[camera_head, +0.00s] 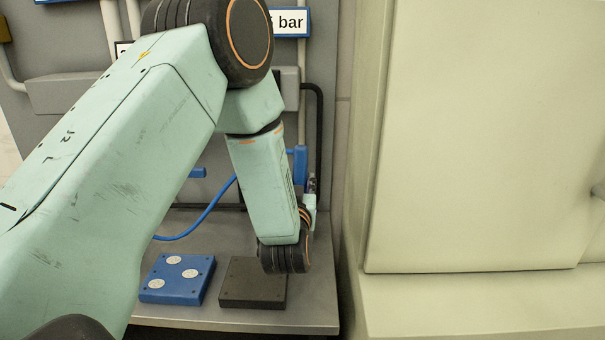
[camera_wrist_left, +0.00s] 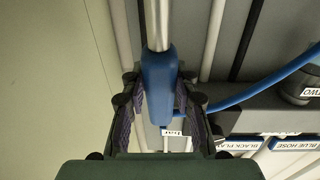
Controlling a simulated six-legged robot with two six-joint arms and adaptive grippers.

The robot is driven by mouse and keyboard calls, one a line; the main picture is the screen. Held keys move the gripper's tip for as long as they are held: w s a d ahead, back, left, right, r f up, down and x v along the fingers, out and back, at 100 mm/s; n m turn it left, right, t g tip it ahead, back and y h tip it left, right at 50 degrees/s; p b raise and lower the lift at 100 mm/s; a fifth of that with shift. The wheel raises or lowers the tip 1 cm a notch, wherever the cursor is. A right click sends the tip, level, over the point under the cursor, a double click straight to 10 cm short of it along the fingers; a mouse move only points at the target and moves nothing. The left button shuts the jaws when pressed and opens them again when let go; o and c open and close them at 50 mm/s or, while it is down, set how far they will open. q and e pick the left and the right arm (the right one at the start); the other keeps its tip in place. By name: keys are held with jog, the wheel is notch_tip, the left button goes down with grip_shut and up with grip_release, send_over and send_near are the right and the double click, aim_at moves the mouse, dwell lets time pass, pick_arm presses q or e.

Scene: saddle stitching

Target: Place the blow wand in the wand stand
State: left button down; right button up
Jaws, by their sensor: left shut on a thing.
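The blow wand has a blue handle and a metal tube. Its handle (camera_wrist_left: 159,85) sits between the fingers of my left gripper (camera_wrist_left: 158,108) in the left wrist view, and the tube runs to that picture's top edge. My left gripper is shut on the handle. In the head view, the blue handle (camera_head: 300,165) shows beside my left forearm, near the back panel, and the gripper (camera_head: 311,188) is mostly hidden by my wrist. A blue hose (camera_head: 212,208) runs left from there. I cannot pick out the wand stand for sure. My right gripper is not in view.
A blue block with white discs (camera_head: 177,279) and a dark block (camera_head: 253,284) lie on the grey bench (camera_head: 315,312), below my wrist. A large pale cabinet (camera_head: 475,140) stands close on the right. Pipes and labels line the back panel.

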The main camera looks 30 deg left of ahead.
pick_arm(q)
jog(key=shift+v, duration=1)
jog(key=shift+s+d, duration=0.15)
jog(key=shift+d, duration=0.2)
jog(key=s+d+t+y+b, duration=0.2)
jog(key=s+d+b, duration=0.3)
jog(key=b, duration=0.5)
jog(key=w+a, duration=1.1)
jog(key=w, duration=0.3)
notch_tip(320, 180, down, 7)
jog(key=b, duration=0.2)
jog(key=shift+d+r+n, duration=0.25)
jog(key=shift+d+n, duration=0.1)
jog(key=shift+n, duration=0.05)
jog(key=shift+f, duration=0.1)
